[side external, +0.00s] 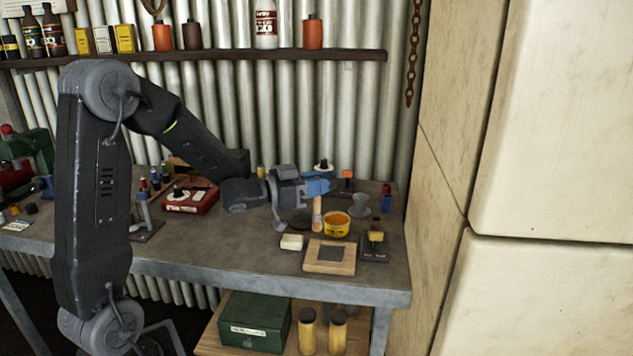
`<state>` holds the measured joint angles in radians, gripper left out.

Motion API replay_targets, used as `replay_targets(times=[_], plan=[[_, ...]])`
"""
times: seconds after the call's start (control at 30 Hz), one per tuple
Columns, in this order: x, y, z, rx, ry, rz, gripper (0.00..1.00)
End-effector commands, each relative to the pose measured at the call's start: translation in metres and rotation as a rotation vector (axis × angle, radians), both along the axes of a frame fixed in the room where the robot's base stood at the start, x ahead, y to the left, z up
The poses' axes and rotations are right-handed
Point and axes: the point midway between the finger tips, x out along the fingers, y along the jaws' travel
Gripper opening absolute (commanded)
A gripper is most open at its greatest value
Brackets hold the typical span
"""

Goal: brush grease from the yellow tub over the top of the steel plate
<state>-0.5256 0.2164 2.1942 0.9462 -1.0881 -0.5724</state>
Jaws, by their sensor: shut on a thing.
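The yellow tub (327,232) stands on the bench, with an orange-looking inside. My gripper (318,187), with blue fingers, is shut on a brush (317,208) with a pale wooden handle. The brush hangs about upright, just left of the tub in the picture. I cannot tell whether its lower end touches the bench. Any grease on the bristles or plate is too small to make out.
A white block (291,242) lies left of the frame. A small stand with a yellowish piece (375,238) is to its right, and a grey spool-like part (359,206) stands behind. A red box (190,198) sits further left. The bench front left is clear.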

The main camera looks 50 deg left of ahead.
Motion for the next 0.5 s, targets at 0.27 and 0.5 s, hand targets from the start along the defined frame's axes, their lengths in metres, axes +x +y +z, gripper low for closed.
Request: replay_targets(times=[0.27,0.5], plan=[[0.0,0.0,0.008,-0.001,0.001,0.0,0.0],[0.0,0.0,-0.006,-0.002,0.003,0.001,0.0]])
